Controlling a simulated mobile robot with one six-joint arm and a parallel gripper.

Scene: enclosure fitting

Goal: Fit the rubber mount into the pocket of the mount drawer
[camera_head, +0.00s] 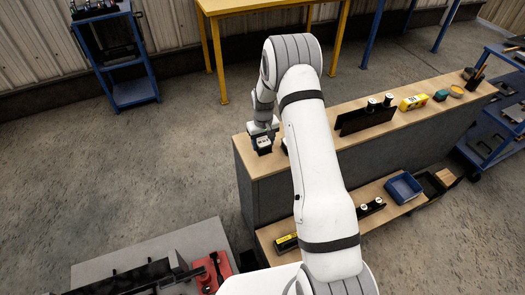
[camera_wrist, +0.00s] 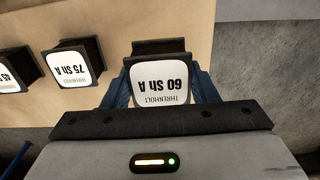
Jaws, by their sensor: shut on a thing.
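My gripper (camera_wrist: 161,78) is shut on a black rubber mount with a white label (camera_wrist: 161,88) that reads "THRENHOLT 60 Sh A", upside down in the wrist view. Its blue fingers press on the mount's two sides. In the head view my gripper (camera_head: 262,130) is at the left end of the wooden bench top, partly hidden by my arm. I cannot tell whether the mount touches the bench. A mount marked "75 Sh A" (camera_wrist: 76,64) and one whose label is cut off (camera_wrist: 15,74) stand to the left in the wrist view. I cannot make out the mount drawer.
The bench top (camera_head: 340,104) carries a dark upright panel (camera_head: 366,120), a yellow box (camera_head: 414,102) and small containers towards the right. A lower shelf holds a blue tray (camera_head: 404,187). Blue carts stand at the far left (camera_head: 135,92) and right.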

